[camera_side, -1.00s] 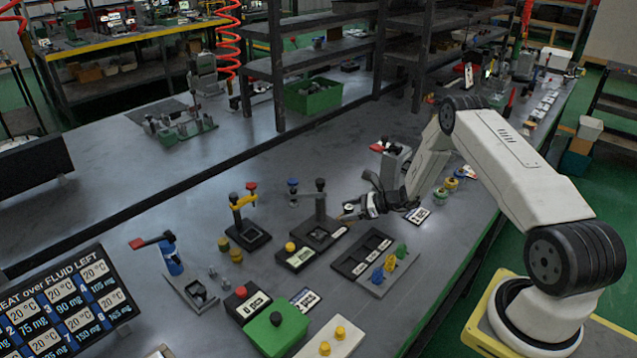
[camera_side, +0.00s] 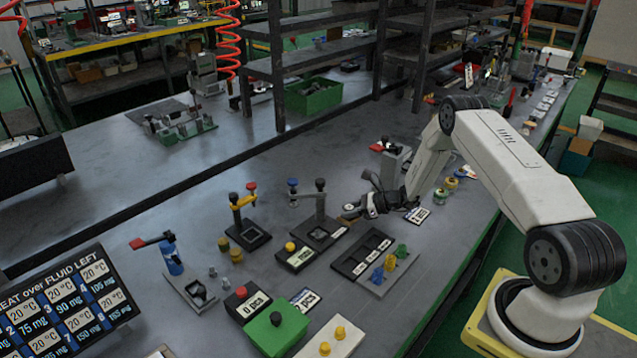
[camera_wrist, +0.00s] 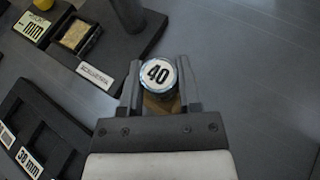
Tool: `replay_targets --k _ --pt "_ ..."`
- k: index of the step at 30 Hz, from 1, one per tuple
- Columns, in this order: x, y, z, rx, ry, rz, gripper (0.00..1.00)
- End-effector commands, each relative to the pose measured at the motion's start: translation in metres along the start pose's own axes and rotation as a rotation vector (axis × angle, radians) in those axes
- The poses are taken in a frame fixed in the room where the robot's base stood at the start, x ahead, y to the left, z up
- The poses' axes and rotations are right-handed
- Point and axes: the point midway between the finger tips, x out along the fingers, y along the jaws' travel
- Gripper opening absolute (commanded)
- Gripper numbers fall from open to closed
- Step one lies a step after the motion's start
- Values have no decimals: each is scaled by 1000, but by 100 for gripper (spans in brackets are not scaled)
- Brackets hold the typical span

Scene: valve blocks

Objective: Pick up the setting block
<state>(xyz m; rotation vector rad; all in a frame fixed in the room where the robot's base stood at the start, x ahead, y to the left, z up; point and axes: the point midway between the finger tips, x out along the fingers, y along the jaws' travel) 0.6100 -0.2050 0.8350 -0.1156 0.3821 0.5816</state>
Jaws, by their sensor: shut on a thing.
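In the side view my gripper (camera_side: 351,211) is low over the bench, just right of the black stand with the blue-knobbed lever (camera_side: 320,230).
In the wrist view, a labelled black base (camera_wrist: 118,50) with a brass-coloured square pad (camera_wrist: 76,35) lies at upper left. A black slotted tray (camera_wrist: 40,112) is at lower left. In the side view, coloured knobs (camera_side: 390,262) stand in front of my gripper.

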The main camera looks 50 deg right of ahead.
Motion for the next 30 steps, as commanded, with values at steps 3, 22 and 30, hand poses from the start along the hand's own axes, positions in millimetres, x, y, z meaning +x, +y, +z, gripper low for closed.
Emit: replay_targets --k 3,22,30 --pt "0 0 1 -1 -1 0 0" --pt "-23 7 38 0 -2 -2 0" --pt "-51 29 63 -1 -3 -2 0"
